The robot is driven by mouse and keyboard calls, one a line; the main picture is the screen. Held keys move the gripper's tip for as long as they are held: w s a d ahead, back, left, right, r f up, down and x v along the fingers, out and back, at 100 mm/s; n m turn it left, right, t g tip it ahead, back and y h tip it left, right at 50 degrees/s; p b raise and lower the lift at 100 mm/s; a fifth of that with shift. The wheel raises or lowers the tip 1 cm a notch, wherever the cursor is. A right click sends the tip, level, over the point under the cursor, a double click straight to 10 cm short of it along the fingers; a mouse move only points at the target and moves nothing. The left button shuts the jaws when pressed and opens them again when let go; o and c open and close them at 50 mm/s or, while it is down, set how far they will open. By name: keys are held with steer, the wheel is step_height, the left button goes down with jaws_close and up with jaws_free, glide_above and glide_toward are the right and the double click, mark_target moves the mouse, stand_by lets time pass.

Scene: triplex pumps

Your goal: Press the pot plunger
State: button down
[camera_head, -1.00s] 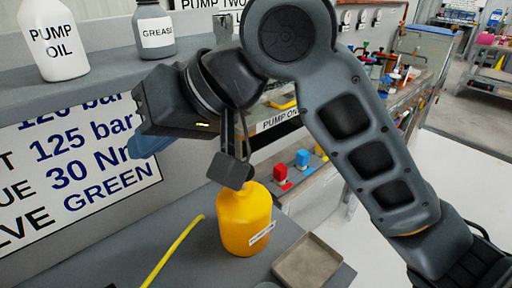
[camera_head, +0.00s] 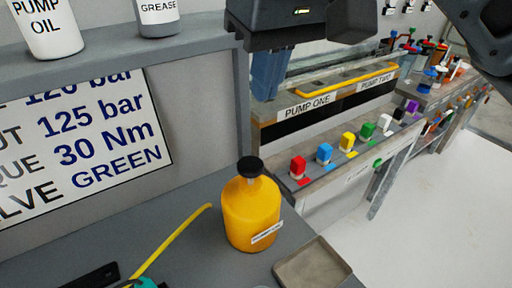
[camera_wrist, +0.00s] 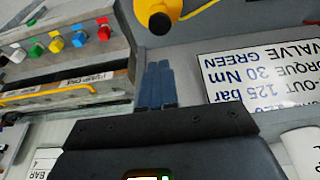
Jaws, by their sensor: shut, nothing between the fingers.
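The yellow pot (camera_head: 252,215) stands upright on the grey bench, with a black plunger cap (camera_head: 250,167) on top and a small white label whose words are too small to read. My gripper (camera_head: 264,96) has its blue fingers together and empty, pointing down. It hangs in the upper middle of the head view, apart from the pot and above it in the picture. In the wrist view the shut fingers (camera_wrist: 157,66) point towards the top edge, where the pot's yellow body (camera_wrist: 152,7) and black cap (camera_wrist: 160,24) show, clear of the fingertips.
A yellow hose (camera_head: 172,242) and a shallow grey tray (camera_head: 313,268) flank the pot. PUMP OIL (camera_head: 47,25) and GREASE (camera_head: 158,15) bottles stand on the shelf. Coloured valve knobs (camera_head: 325,153) line the pump bench at right. A sign (camera_head: 85,145) is on the panel.

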glide_toward(254, 167)
steer(key=f, duration=0.1)
steer(key=w+a+f, duration=0.1)
steer(key=f, duration=0.1)
steer(key=w+f, duration=0.1)
steer(key=f, duration=0.1)
steer(key=shift+w+a+p, duration=0.2)
steer(key=shift+a+p, duration=0.1)
steer(key=shift+f, duration=0.65)
steer(key=shift+s+f+b, duration=0.1)
steer(key=shift+f+b, duration=0.4)
steer(key=shift+f, duration=1.3)
